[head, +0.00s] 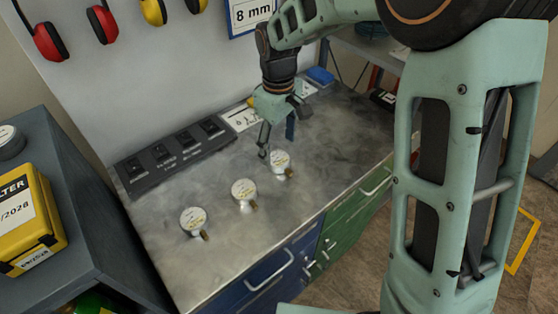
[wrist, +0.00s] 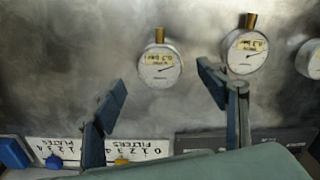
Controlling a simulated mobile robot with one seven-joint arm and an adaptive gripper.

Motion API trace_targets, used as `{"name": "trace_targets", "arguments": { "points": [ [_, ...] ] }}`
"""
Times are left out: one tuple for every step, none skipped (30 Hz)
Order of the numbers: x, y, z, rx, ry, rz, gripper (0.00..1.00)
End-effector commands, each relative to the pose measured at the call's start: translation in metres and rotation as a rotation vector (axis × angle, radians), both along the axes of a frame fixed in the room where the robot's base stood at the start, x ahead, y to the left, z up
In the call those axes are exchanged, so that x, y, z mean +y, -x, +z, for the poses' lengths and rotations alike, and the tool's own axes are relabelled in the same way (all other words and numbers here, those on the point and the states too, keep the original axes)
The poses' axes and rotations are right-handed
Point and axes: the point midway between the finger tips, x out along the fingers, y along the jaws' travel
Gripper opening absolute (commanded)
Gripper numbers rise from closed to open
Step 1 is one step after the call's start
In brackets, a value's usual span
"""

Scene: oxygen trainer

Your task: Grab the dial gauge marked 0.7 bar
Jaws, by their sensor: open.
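Three round white dial gauges with brass stems lie on the metal bench in a slanting row: a right one (head: 281,163), a middle one (head: 244,191) and a left one (head: 194,221). My gripper (head: 276,141) is open and empty, above the bench just behind the right gauge. In the wrist view, turned upside down, the right gauge (wrist: 160,66) shows ahead of the gap between my fingers (wrist: 165,88). The middle gauge (wrist: 245,52) is beyond the other fingertip, and the left gauge (wrist: 310,60) is cut by the edge. Their yellow labels are too small to read surely.
A dark switch panel (head: 173,155) lies along the wall. Blue and green drawers (head: 350,215) are below the bench's front edge. A yellow filter box (head: 28,222) sits at the left.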

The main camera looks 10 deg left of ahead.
Motion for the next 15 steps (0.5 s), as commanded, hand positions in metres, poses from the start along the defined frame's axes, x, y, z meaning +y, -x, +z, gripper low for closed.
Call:
{"name": "trace_targets", "arguments": {
  "points": [
    [0.001,0.001,-0.009,0.006,0.003,0.001,0.67],
    [0.002,0.001,-0.014,0.006,0.003,0.001,0.67],
    [0.002,0.0,-0.02,0.005,0.002,0.0,0.67],
    [0.002,0.0,-0.024,0.004,0.001,-0.001,0.67],
    [0.002,0.0,-0.028,0.005,0.002,-0.001,0.67],
    [0.002,0.0,-0.031,0.003,0.002,-0.001,0.67],
    [0.002,0.0,-0.033,0.002,0.0,-0.001,0.67],
    [0.002,0.0,-0.035,0.001,0.0,-0.002,0.67],
    [0.002,0.0,-0.036,0.001,0.0,-0.002,0.67],
    [0.002,-0.001,-0.037,0.001,0.0,-0.002,0.67],
    [0.002,-0.001,-0.037,0.001,0.0,-0.002,0.67],
    [0.002,-0.001,-0.037,0.001,0.0,-0.002,0.67],
    [0.002,-0.001,-0.037,0.001,0.0,-0.002,0.67],
    [0.002,-0.001,-0.037,0.001,0.0,-0.002,0.67],
    [0.002,-0.001,-0.037,0.001,0.0,-0.002,0.67]
  ]
}}
